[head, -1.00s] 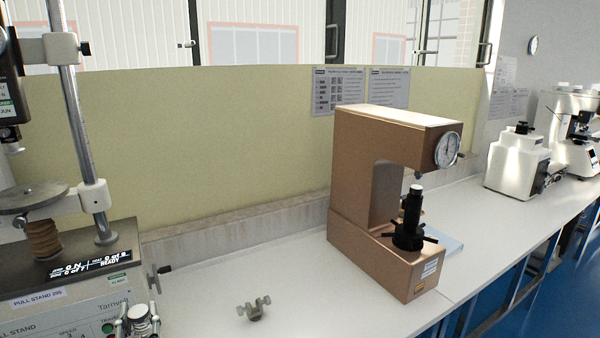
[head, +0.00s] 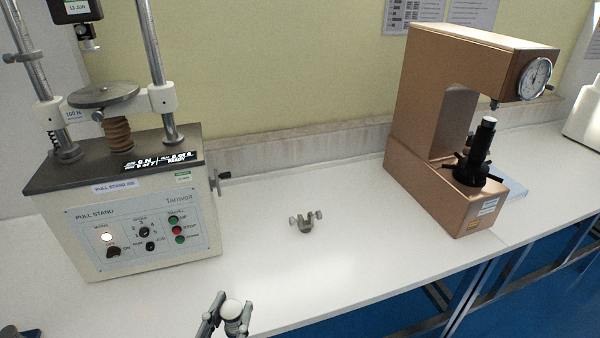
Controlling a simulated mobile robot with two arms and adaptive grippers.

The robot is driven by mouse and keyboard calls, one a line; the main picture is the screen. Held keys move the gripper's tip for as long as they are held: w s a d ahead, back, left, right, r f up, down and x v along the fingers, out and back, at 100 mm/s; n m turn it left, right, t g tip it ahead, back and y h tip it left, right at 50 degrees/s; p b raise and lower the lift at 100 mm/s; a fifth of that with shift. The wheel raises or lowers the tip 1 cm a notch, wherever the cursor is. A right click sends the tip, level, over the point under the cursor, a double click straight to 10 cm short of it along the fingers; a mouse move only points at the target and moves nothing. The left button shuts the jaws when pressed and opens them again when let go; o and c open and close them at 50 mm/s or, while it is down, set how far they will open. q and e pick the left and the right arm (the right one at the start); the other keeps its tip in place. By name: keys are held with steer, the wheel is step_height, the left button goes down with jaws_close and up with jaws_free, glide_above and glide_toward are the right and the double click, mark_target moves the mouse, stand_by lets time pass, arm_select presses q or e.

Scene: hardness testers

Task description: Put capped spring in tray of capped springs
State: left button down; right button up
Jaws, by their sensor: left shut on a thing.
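My left gripper (head: 224,322) is at the bottom of the head view, in front of the pull stand and by the bench's front edge. It is shut on a small piece with a pale round top (head: 232,309), which looks like the capped spring. The piece is roughly upright; its lower part is hidden by the fingers and cut off by the picture edge. No tray of capped springs shows in this view. My right gripper does not show.
A pull stand (head: 150,228) is at the left, and a brown hardness tester (head: 425,185) at the right. A small grey metal fixture (head: 306,223) lies between them on the white bench (head: 345,265). The bench around the fixture is clear.

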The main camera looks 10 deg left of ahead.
arm_select(q)
steer(key=w+d+r+m+g+h, duration=0.2)
steer(key=w+d+m+g+h, duration=0.2)
steer(key=d+h, duration=0.4)
steer(key=w+d+r+m+g+h, duration=0.3)
steer(key=w+d+m+g+h, duration=0.1)
steer(key=d+m+h, duration=0.4)
steer(key=shift+d+m+g, duration=0.3)
steer(key=shift+d+g, duration=0.15)
steer(key=shift+g, duration=0.45)
